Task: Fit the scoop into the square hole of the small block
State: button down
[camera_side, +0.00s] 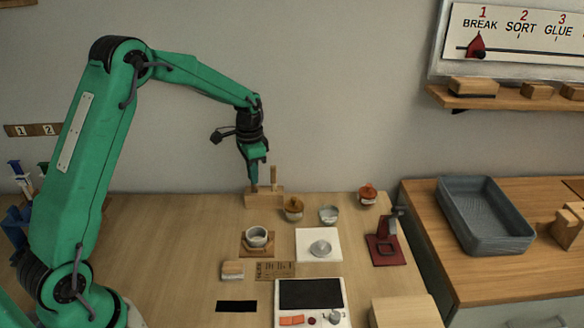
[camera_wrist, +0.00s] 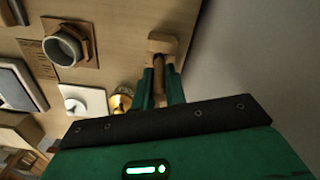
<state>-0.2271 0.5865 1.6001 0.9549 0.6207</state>
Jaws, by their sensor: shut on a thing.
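The small wooden block (camera_side: 260,200) stands near the back edge of the table in the side view. It also shows beyond my fingertips in the wrist view (camera_wrist: 162,37). A thin upright wooden piece (camera_side: 274,178) rises at its right end. My gripper (camera_side: 254,186) points down over the left part of the block. In the wrist view its fingers (camera_wrist: 161,88) are shut on a narrow wooden piece (camera_wrist: 160,72), which I take for the scoop. The scoop's tip and the square hole are mostly hidden, so I cannot tell whether the tip is inside.
An amber lidded pot (camera_side: 293,210), a grey bowl (camera_side: 329,214) and a red-brown pot (camera_side: 367,194) stand right of the block. A cup (camera_side: 257,237) on a wooden stand, a white pad (camera_side: 304,236) and a dark red stand (camera_side: 384,250) are nearer the front.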

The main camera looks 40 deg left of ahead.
jog(key=shift+f, duration=0.75)
dwell(0.9)
jog(key=c, duration=1.4)
grip_release()
jog(key=shift+o, duration=0.2)
jog(key=shift+r, duration=0.1)
jog(key=shift+r, duration=2.4)
jog(key=shift+r, duration=0.15)
notch_tip(320, 180, up, 7)
jog(key=shift+r, duration=0.3)
